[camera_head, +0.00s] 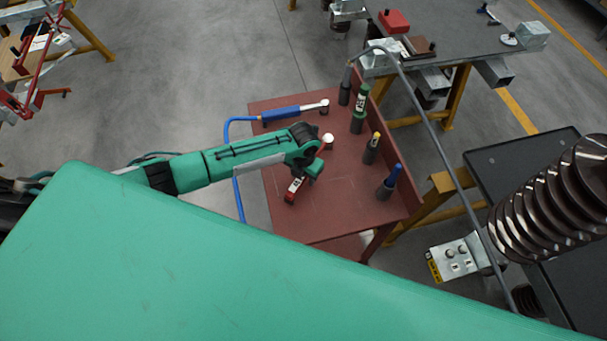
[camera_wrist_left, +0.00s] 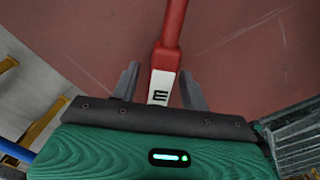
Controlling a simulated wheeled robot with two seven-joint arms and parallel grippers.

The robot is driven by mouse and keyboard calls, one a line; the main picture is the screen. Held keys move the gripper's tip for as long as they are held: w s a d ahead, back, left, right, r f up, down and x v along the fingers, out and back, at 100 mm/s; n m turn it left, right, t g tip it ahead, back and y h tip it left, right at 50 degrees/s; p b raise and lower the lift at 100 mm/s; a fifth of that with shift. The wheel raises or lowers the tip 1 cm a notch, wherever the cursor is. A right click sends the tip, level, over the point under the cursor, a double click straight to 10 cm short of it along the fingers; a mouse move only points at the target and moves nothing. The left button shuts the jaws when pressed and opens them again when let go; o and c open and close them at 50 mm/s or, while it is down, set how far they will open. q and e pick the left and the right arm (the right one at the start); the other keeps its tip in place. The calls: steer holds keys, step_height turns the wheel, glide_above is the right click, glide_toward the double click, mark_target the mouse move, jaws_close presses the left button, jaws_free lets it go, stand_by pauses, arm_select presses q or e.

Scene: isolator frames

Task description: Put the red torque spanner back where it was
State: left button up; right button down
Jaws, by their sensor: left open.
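The red torque spanner (camera_head: 294,187) is on the dark red table, partly hidden under my left arm in the head view. In the left wrist view its red shaft (camera_wrist_left: 174,22) runs down to a white part marked with a black E. My left gripper (camera_head: 305,178) is over the spanner. In the left wrist view the open fingers (camera_wrist_left: 160,84) stand on either side of the white part, with gaps visible. A pale round piece (camera_head: 327,141) shows just beyond my wrist; I cannot tell whether it belongs to the spanner. My right gripper is not in view.
The red table (camera_head: 330,215) holds a blue spanner (camera_head: 295,112) at the back with a blue hose (camera_head: 228,128). Several dark upright tools with coloured tops (camera_head: 371,149) line its right side. The front middle of the table is clear. A ribbed brown insulator (camera_head: 550,205) stands at right.

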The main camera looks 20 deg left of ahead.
arm_select(q)
steer(key=shift+r, duration=0.1)
step_height(320, 180, up, 12)
steer(key=b, duration=0.3)
stand_by(0.7)
